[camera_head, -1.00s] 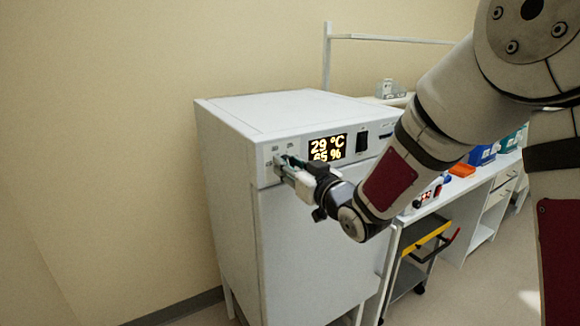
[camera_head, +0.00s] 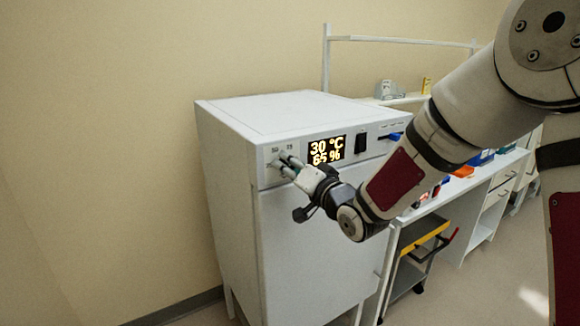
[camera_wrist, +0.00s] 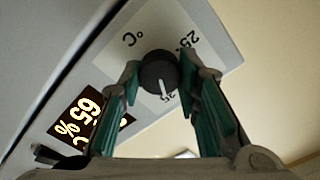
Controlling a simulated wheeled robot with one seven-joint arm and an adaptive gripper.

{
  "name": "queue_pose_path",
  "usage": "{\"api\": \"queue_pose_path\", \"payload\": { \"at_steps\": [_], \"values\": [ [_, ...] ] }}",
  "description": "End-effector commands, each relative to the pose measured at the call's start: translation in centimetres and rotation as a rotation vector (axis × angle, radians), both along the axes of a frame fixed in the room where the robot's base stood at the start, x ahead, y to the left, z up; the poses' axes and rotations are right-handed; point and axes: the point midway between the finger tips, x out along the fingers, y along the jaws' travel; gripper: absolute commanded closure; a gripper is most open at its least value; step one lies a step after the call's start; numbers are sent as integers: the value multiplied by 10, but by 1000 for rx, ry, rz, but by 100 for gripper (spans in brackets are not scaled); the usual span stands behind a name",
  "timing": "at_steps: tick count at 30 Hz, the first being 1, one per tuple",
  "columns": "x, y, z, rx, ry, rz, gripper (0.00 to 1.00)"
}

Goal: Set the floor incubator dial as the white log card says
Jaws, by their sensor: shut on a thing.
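The floor incubator (camera_head: 310,255) is a white cabinet with a control panel along its top front edge. Its display (camera_head: 326,149) reads 30 °C and 65 %. The black round dial (camera_wrist: 157,68), with a white pointer line, sits on a panel plate with small printed numbers. In the wrist view, my gripper (camera_wrist: 160,74) has its green-padded fingers on both sides of the dial, shut on it. In the head view, my gripper (camera_head: 287,166) is at the panel's left end and hides most of the dial. I cannot make out a white log card in these frames.
A black switch (camera_head: 361,143) is right of the display. A white bench (camera_head: 455,192) with coloured items stands right of the incubator, beside a dark trolley with a yellow edge (camera_head: 424,236). A shelf is behind. Wall lies close on the left.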

Motion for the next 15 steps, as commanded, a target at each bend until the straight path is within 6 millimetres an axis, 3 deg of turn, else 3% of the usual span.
{"api": "queue_pose_path", "payload": {
  "at_steps": [15],
  "values": [
    [0, 0, 0, 37, 26, -1, 97]
  ]
}}
